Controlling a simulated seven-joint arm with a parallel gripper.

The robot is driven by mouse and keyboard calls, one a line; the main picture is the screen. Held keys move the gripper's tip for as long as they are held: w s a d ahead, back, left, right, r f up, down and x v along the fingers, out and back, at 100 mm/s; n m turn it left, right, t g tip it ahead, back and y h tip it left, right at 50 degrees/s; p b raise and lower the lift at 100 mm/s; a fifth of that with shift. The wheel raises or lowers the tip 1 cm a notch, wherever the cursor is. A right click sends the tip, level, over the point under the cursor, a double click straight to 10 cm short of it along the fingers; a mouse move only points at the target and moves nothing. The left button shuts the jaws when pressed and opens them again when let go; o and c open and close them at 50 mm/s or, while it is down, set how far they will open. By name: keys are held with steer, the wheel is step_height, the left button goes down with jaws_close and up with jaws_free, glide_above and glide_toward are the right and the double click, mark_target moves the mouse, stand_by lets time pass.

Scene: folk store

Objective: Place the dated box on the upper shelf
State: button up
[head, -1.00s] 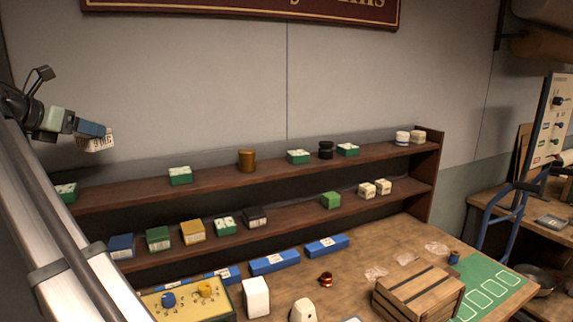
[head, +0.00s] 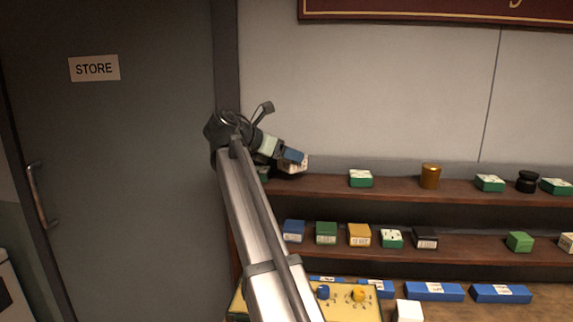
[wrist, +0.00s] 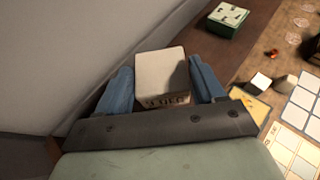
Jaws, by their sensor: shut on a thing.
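The dated box (head: 299,164) is pale with dark lettering on one side, too small to read fully. In the wrist view the box (wrist: 161,70) sits between the two blue fingers. My gripper (head: 294,159) is shut on it at the left part of the upper shelf (head: 325,186). The box appears just above or on the board; I cannot tell if it touches. In the wrist view the wooden shelf board (wrist: 258,30) runs to the right of the box.
Another green box (head: 264,174) is partly hidden behind my gripper. Several boxes, including a yellow one (head: 360,235), line the lower shelf. Free board lies between neighbours.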

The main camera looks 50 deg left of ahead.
mark_target(283, 162)
steer(key=shift+f, duration=1.55)
steer(key=o, duration=1.1)
steer(key=shift+f, duration=0.1)
steer(key=v, duration=1.2)
steer(key=shift+o, duration=0.5)
